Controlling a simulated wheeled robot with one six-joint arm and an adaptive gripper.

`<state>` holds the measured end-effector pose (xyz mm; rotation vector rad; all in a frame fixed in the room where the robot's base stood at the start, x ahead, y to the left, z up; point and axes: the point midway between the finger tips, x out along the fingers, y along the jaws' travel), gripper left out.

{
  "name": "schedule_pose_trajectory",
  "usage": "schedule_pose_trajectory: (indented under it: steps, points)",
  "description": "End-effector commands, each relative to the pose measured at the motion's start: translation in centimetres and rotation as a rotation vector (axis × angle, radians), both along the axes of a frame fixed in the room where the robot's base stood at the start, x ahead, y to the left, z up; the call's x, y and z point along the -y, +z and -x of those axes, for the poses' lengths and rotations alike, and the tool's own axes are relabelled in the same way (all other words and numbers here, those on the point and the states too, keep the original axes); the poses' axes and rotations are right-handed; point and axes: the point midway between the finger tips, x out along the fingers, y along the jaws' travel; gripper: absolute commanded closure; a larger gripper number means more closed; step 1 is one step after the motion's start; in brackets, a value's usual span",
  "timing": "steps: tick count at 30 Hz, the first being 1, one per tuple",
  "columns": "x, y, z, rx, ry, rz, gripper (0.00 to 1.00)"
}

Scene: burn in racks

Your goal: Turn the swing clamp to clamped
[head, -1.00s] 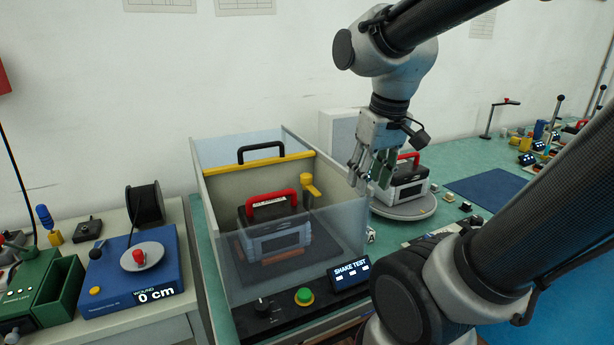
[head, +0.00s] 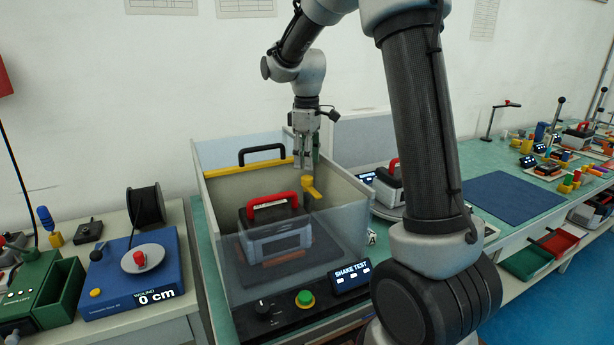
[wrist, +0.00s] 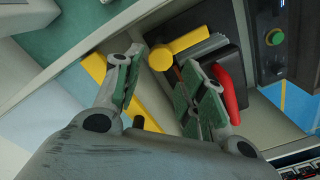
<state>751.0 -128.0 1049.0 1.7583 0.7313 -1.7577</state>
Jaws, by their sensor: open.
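The yellow swing clamp (head: 309,188) stands inside the clear-walled shake test box (head: 350,215), at the back right of a grey and black case (head: 275,238) with a red handle (head: 272,200). Its arm points to the lower right in the head view. In the wrist view the clamp's round cap (wrist: 161,57) lies between my two fingertips, with its arm toward the upper right. My gripper (head: 306,168) is open, pointing down just above the clamp and holding nothing. I cannot tell whether a finger touches it.
A yellow rail (head: 245,167) and black handle (head: 262,150) lie along the box's back. A control panel with a green button (head: 305,298) is in front. Another case (head: 388,188) sits on a round plate to the right. A blue mat (head: 500,198) is clear.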

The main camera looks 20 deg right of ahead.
Motion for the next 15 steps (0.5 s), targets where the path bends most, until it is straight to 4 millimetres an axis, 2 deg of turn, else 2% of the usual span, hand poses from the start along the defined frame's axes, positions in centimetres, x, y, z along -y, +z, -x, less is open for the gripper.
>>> schedule_pose_trajectory:
  steps: [3,9,15]
  points:
    - [0.0,-2.2,0.1,-0.004,-0.001,0.0,0.59]
    - [0.0,-4.9,0.1,-0.003,-0.002,0.0,0.59]
    - [0.0,-5.7,0.1,0.0,-0.003,0.0,0.59]
